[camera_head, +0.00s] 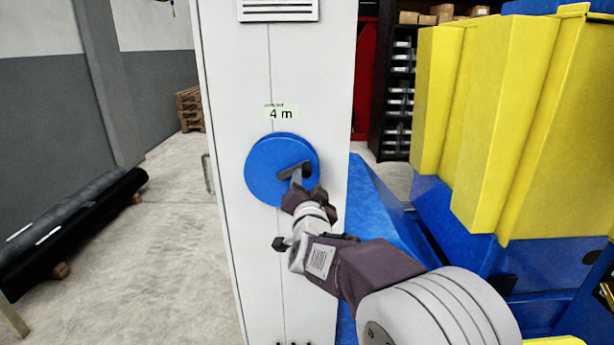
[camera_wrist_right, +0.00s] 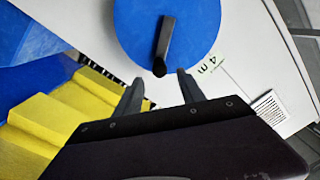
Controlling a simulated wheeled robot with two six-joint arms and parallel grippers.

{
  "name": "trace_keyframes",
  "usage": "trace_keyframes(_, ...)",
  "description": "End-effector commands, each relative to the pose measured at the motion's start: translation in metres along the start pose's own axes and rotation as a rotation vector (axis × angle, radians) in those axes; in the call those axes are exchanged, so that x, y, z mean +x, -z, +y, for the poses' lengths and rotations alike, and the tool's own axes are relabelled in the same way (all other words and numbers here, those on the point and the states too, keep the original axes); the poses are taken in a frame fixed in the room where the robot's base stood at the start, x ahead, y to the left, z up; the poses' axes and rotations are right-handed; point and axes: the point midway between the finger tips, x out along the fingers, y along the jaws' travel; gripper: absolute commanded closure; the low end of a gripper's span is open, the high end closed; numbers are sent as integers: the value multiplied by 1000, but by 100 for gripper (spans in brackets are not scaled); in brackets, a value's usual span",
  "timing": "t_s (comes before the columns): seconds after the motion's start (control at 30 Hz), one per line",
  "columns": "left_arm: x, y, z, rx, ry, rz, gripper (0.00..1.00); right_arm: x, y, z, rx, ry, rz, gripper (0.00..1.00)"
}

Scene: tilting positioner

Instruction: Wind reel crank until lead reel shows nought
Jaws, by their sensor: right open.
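A blue reel disc (camera_head: 262,165) is mounted on the front of a tall white cabinet (camera_head: 235,60). The label above it reads "4 m" (camera_head: 281,113); it also shows in the right wrist view (camera_wrist_right: 209,64). The dark reel crank (camera_wrist_right: 166,38) lies across the disc, its handle end pointing toward my gripper. My right gripper (camera_wrist_right: 160,77) is open, with its two fingertips on either side of the crank's handle end. I cannot tell whether they touch it. In the head view my right gripper (camera_head: 302,180) partly covers the crank. My left gripper is not in view.
Yellow ribbed panels (camera_head: 490,120) on a blue machine stand close on the right. Dark shelving (camera_head: 400,95) is behind. A dark roll (camera_head: 70,230) lies on the floor at left, with pallets (camera_head: 190,110) farther back.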

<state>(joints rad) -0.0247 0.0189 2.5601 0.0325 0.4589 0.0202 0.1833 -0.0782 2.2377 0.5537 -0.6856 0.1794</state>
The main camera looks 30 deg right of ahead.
Motion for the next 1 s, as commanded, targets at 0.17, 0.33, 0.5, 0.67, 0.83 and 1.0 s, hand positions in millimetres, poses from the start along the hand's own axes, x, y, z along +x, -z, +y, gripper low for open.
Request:
trace_keyframes(0.17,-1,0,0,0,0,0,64,-16,0,0,1,1,0,53)
trace_keyframes(0.33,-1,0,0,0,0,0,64,-16,0,0,0,0,0,53)
trace_keyframes(0.5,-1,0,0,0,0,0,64,-16,0,0,50,0,0,54)
trace_keyframes(0.67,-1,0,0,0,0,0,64,-15,-3,4,548,-29,-14,54)
trace_keyframes(0.83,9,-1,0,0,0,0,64,-10,0,5,1412,-68,19,54)
trace_keyframes(1.0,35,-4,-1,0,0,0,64,-7,-1,3,2211,-64,55,54)
